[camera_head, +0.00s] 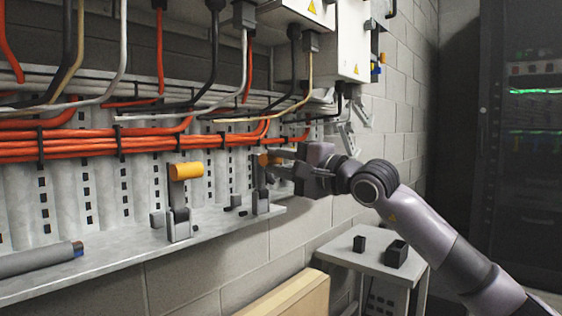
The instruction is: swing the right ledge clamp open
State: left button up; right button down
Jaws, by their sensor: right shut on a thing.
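The right ledge clamp (261,198) stands near the right end of the grey ledge (130,258). Its orange grip (265,160) is partly hidden by my right gripper (275,162), which comes in from the right and is shut on it. The clamp's grey lever looks upright, or nearly so. A second clamp (179,218) stands further left on the ledge, with its orange grip (186,171) at the top of an upright grey lever. My left gripper does not show.
Bundled orange cables (90,143) run along the wall just above the ledge. A grey roll (40,259) lies at the ledge's left. A small table (371,262) with two dark open boxes stands below my right arm. A dark rack (530,150) stands at the far right.

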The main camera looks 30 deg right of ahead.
jog(key=shift+w+a+f, duration=0.1)
jog(key=shift+f, duration=0.35)
jog(key=shift+w+a+f, duration=0.1)
jog(key=shift+f, duration=0.35)
jog(key=c, duration=1.2)
grip_release()
jog(key=shift+w+f, duration=0.1)
jog(key=shift+o, duration=0.2)
jog(key=v, duration=0.7)
jog(key=shift+s+r, duration=0.2)
jog(key=shift+r, duration=0.35)
jog(key=shift+d, duration=0.15)
